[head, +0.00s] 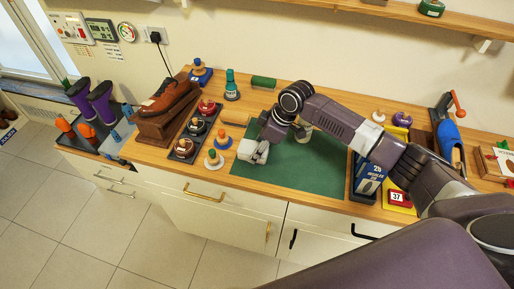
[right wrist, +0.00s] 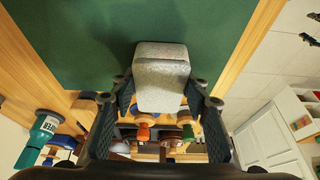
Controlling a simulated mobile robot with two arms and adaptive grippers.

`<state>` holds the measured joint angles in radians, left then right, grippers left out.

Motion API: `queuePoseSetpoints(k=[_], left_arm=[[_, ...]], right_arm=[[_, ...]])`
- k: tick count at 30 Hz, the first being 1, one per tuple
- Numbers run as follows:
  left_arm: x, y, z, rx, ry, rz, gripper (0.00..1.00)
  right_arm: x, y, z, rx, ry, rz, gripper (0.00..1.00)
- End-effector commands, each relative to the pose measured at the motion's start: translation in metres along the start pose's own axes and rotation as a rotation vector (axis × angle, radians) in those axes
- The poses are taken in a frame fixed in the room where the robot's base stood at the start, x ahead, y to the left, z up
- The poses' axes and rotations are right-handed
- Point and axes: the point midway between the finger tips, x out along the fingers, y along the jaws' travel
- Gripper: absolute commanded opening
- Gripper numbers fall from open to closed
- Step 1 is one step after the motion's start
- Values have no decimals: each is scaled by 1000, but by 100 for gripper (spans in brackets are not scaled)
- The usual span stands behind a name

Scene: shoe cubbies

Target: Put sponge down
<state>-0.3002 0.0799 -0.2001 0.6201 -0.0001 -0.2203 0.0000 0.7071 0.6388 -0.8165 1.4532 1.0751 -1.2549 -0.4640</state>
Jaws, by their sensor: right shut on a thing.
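The sponge is a pale grey-white block (head: 251,151), seen at the left edge of the green mat (head: 310,168) on the wooden counter. My right gripper (head: 262,144) is shut on it, and the arm reaches in from the right. In the right wrist view the sponge (right wrist: 161,78) sits between the two dark fingers, its end sticking out past the tips, with the green mat (right wrist: 80,40) behind it. I cannot tell whether the sponge touches the mat. My left gripper is not in view.
A brown shoe (head: 170,96) on a wooden block and a dark tray (head: 184,148) of polish tins stand left of the mat. A knobbed brush (head: 214,160) is close to the sponge. A blue box (head: 370,177) stands at the mat's right. The mat's middle looks clear.

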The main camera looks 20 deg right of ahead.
Motion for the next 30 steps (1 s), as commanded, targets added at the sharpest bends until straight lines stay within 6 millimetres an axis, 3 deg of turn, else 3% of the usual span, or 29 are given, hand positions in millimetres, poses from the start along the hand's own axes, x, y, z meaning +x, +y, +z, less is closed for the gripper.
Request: queuePoseSetpoints(k=[2, 3, 7, 15, 20, 30], left_arm=[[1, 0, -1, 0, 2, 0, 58], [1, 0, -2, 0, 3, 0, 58], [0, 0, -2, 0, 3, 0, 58], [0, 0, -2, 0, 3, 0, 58], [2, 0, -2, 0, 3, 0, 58], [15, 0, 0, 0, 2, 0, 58]], right_arm=[[3, 0, 1, 0, 0, 0, 23], [2, 0, 1, 0, 0, 0, 44], [2, 0, 1, 0, 0, 0, 59], [2, 0, 1, 0, 0, 0, 60], [-9, 1, 0, -1, 2, 1, 60], [-79, 2, 0, -1, 2, 4, 60]])
